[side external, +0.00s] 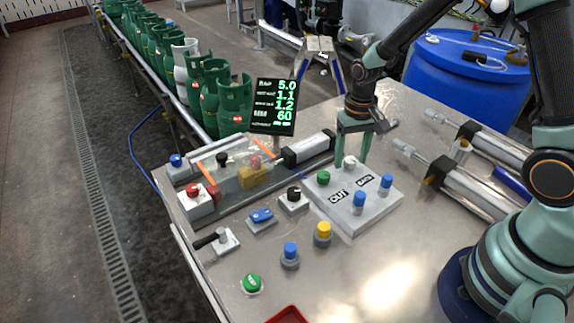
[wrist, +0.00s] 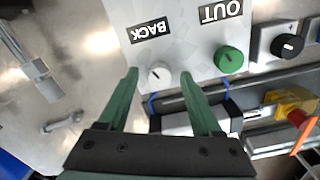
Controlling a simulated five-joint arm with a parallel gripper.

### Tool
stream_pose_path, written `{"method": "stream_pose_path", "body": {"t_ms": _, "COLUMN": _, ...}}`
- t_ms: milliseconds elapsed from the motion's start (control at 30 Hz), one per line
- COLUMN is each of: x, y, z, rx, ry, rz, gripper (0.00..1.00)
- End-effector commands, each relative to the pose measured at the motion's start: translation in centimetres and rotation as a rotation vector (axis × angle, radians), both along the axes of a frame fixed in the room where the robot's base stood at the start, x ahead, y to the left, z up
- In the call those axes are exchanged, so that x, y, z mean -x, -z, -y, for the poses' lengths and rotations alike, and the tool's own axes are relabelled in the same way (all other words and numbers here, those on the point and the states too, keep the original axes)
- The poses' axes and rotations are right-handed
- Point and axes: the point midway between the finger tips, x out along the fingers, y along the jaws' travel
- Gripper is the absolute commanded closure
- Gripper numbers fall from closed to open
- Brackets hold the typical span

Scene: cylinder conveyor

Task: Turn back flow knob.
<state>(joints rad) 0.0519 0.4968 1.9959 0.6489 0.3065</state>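The white back knob (side external: 349,162) stands on the far edge of a light grey panel box (side external: 352,222). In the wrist view the same white knob (wrist: 159,74) has a dark pointer line and sits beside the BACK label (wrist: 151,31). My gripper (side external: 350,163) is pointing down over it, open. Its two green fingers are on either side of the knob, with a gap on each side in the wrist view (wrist: 160,73). I cannot tell exactly how far the fingertips reach down beside the knob.
A green knob (side external: 323,178) is close by, next to the OUT label (side external: 339,197). Two blue-topped knobs (side external: 359,200) (side external: 386,182) stand on the box's near side. A display (side external: 275,106) and a grey cylinder (side external: 309,148) are behind.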

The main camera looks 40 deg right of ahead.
Motion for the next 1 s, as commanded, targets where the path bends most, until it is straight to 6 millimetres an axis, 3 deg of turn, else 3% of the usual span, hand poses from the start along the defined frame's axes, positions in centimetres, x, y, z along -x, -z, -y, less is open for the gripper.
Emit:
{"method": "stream_pose_path", "body": {"t_ms": 33, "x": -0.01, "y": -0.02, "z": 0.00, "rx": 0.000, "ry": 0.000, "rz": 0.000, "gripper": 0.49}}
{"method": "stream_pose_path", "body": {"t_ms": 167, "x": -0.01, "y": -0.03, "z": 0.00, "rx": 0.000, "ry": 0.000, "rz": 0.000, "gripper": 0.99}}
{"method": "stream_pose_path", "body": {"t_ms": 567, "x": -0.01, "y": -0.07, "z": 0.00, "rx": 0.000, "ry": -0.050, "rz": 0.000, "gripper": 1.00}}
{"method": "stream_pose_path", "body": {"t_ms": 1000, "x": -0.01, "y": -0.10, "z": 0.00, "rx": 0.000, "ry": -0.384, "rz": 0.000, "gripper": 1.00}}
